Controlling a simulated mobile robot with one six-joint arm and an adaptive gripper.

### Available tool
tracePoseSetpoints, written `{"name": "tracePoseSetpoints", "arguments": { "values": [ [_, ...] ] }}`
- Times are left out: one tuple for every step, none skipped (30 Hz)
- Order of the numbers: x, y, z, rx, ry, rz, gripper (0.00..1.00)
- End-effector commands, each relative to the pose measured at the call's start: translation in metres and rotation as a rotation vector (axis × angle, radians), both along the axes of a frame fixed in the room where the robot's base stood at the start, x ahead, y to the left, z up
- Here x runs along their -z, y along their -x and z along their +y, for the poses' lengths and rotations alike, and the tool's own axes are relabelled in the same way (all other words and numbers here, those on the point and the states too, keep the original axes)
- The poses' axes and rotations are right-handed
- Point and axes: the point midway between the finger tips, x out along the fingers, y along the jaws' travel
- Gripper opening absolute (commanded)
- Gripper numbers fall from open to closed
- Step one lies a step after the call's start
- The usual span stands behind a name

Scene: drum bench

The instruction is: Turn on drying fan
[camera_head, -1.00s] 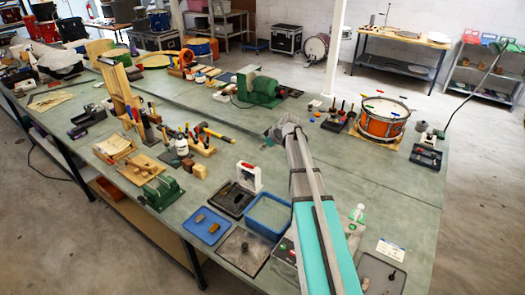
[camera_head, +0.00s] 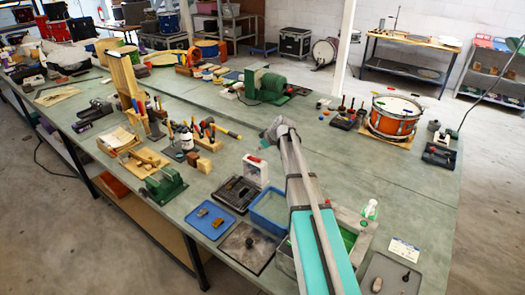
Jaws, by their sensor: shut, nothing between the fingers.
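I cannot single out a drying fan for certain. An orange, ring-like item (camera_head: 182,64) stands far back on the bench, too small to tell what it is. A green motor-like machine (camera_head: 268,87) sits at the middle back of the bench. A small white box with a red top (camera_head: 255,170) stands left of my arm. My gripper (camera_head: 266,139) is at the far end of my arm, over the middle of the bench. It is small in view, shut and empty, and appears apart from these things. My arm hides part of the bench behind it.
The long green bench (camera_head: 330,165) has clear surface right of my gripper. An orange drum (camera_head: 393,117) stands at the right back. A blue bin (camera_head: 254,216) and blue tray (camera_head: 210,220) lie near my arm. Hammers and a wooden rack (camera_head: 125,75) stand to the left.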

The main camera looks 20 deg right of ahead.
Motion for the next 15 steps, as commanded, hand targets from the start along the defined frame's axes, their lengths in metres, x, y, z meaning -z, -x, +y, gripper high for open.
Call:
{"name": "tracePoseSetpoints", "arguments": {
  "values": [
    [0.008, 0.001, -0.001, 0.001, 0.000, 0.000, 0.00],
    [0.011, 0.002, -0.001, 0.001, 0.000, 0.000, 0.00],
    [0.014, 0.002, -0.001, 0.001, 0.000, 0.000, 0.00],
    [0.016, 0.002, -0.001, 0.001, 0.000, 0.000, 0.00],
    [0.018, 0.003, -0.002, 0.001, 0.000, 0.000, 0.00],
    [0.021, 0.003, -0.002, 0.001, 0.000, 0.000, 0.00],
    [0.023, 0.003, -0.002, 0.001, 0.000, 0.000, 0.00],
    [0.025, 0.003, -0.002, 0.001, 0.000, 0.000, 0.00],
    [0.027, 0.004, -0.002, 0.001, 0.000, 0.000, 0.00],
    [0.029, 0.004, -0.002, 0.001, 0.000, 0.000, 0.00],
    [0.030, 0.004, -0.003, 0.001, 0.000, 0.000, 0.00],
    [0.032, 0.004, -0.003, 0.001, 0.000, 0.000, 0.00],
    [0.033, 0.004, -0.003, 0.001, 0.000, 0.000, 0.00],
    [0.034, 0.004, -0.003, 0.001, 0.000, 0.000, 0.00],
    [0.036, 0.004, -0.003, 0.001, 0.000, 0.000, 0.00]
  ]
}}
